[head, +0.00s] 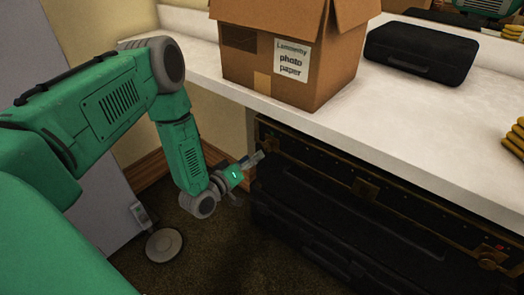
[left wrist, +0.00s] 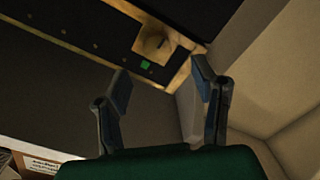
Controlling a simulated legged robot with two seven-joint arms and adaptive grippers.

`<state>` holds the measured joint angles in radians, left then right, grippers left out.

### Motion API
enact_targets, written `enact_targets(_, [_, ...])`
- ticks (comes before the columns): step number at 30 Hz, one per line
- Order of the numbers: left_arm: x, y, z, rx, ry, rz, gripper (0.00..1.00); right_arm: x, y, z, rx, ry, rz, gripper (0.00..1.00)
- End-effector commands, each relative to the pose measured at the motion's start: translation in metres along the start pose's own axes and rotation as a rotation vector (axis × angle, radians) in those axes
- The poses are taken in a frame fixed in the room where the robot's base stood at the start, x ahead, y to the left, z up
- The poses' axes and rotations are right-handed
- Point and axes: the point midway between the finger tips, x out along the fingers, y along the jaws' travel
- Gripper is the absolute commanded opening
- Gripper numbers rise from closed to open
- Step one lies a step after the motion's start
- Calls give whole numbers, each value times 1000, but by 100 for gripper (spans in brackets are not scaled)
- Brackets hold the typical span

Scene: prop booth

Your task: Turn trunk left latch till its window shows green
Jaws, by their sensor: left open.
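The black trunk (head: 330,190) with brass edging sits under the white counter. Its left latch, a brass plate (left wrist: 156,42) with a dark slot-like mark, shows in the left wrist view. The latch's small window (left wrist: 146,65) is green there. In the head view I cannot make out this latch clearly near my gripper. My left gripper (head: 255,159) is at the trunk's left front end. In the left wrist view its two fingers (left wrist: 162,72) are spread with nothing between them, and the plate appears beyond the tips. My right gripper is not in view.
A middle brass fitting (head: 365,188) and a right latch (head: 493,258) with a red window (head: 500,248) are on the trunk front. A cardboard box (head: 250,65) and a black case (head: 420,52) stand on the counter (head: 440,125). A round grey disc (head: 164,244) lies on the carpet.

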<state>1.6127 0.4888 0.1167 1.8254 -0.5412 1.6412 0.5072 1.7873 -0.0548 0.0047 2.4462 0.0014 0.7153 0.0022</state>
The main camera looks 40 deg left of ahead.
Motion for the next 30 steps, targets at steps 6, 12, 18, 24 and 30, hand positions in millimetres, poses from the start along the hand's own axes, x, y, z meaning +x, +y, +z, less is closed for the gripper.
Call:
enact_targets(6, [-36,-2,0,-1,0,-3,53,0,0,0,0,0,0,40])
enact_targets(12, [-48,-2,0,1,1,-2,53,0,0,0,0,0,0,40])
enact_targets(18, [-48,-2,0,1,1,-1,53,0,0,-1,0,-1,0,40])
enact_targets(24, [-48,-2,0,1,1,-1,53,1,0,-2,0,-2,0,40])
enact_targets(30, [-48,6,6,13,-41,-21,53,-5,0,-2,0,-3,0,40])
